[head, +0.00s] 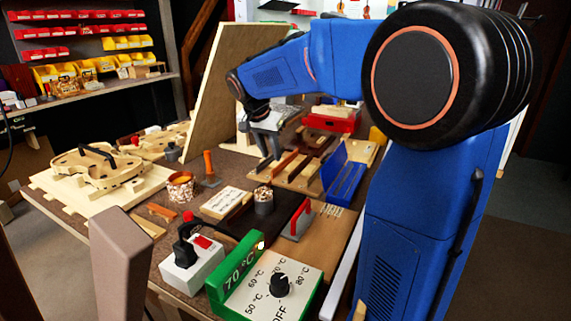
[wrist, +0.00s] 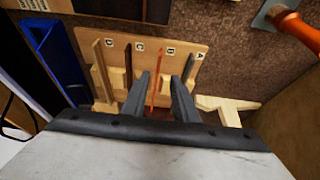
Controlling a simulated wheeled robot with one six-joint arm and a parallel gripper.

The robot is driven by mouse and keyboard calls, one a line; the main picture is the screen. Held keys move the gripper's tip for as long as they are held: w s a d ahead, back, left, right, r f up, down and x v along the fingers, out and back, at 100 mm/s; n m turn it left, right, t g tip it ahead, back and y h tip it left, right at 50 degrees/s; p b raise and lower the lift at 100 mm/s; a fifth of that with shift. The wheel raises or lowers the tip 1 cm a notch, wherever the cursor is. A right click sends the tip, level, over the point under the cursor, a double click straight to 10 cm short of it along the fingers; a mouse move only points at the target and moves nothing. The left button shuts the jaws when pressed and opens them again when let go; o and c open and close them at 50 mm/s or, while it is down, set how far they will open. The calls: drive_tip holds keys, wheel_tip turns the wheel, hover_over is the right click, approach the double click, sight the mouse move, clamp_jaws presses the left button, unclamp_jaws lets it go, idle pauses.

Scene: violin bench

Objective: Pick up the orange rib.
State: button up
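The orange rib (wrist: 155,78) stands on edge in a pale wooden rack (wrist: 174,45) with letter labels, in the slot area between the C and B labels. My gripper (wrist: 166,76) is open above the rack, its two dark fingers on either side of the orange rib in the wrist view. The rib appears nearer the left finger, and I see no contact. In the head view my gripper (head: 268,148) hangs over the rack (head: 310,178), and a reddish rib (head: 285,163) shows just right of the fingers. The rib's lower part is hidden.
Other ribs stand beside it, including a pale one (wrist: 103,68) and a dark brown one (wrist: 129,66). A blue tray (head: 344,183) lies right of the rack. A tall wooden panel (head: 222,95) stands behind left. A heater control box (head: 285,280) sits at the front.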

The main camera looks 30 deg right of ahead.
sight(286, 163)
drive_tip(key=shift+d+x, duration=0.15)
drive_tip(key=shift+x, duration=1.6)
drive_tip(key=shift+d+x, duration=0.2)
drive_tip(key=shift+x, duration=1.55)
drive_tip(key=shift+r, duration=0.1)
clamp_jaws()
